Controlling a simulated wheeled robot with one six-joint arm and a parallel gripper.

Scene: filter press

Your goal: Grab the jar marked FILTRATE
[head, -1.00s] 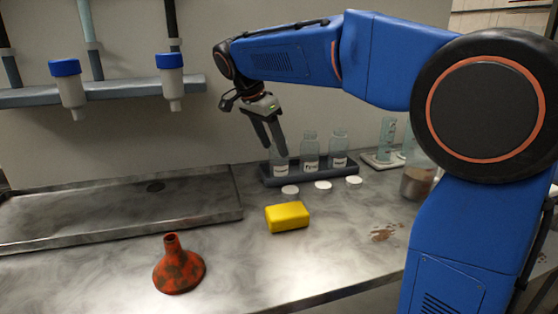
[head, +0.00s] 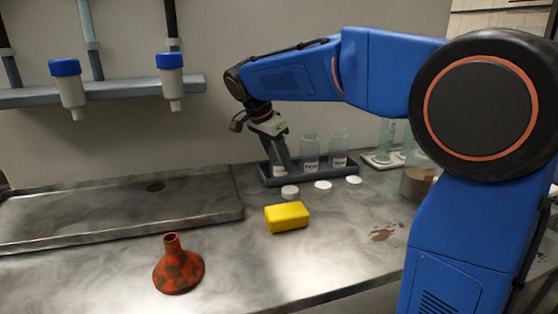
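Three clear labelled jars stand in a dark rack (head: 325,176) at the back of the bench: a left jar (head: 278,171), a middle jar (head: 310,152) and a right jar (head: 339,149). The label print is too small to read surely, so I cannot tell which says FILTRATE. My gripper (head: 279,152) points down at the left jar, its fingers at the jar's upper part and covering much of it. The left jar's label shows just below the fingers. Whether the fingers are closed on the glass cannot be seen.
Three white lids (head: 323,185) lie before the rack. A yellow sponge-like block (head: 287,217) and a rusty red funnel (head: 178,266) stand nearer. A metal tray (head: 120,210) fills the left. Glassware (head: 387,138) and a brown-filled container (head: 416,183) stand right.

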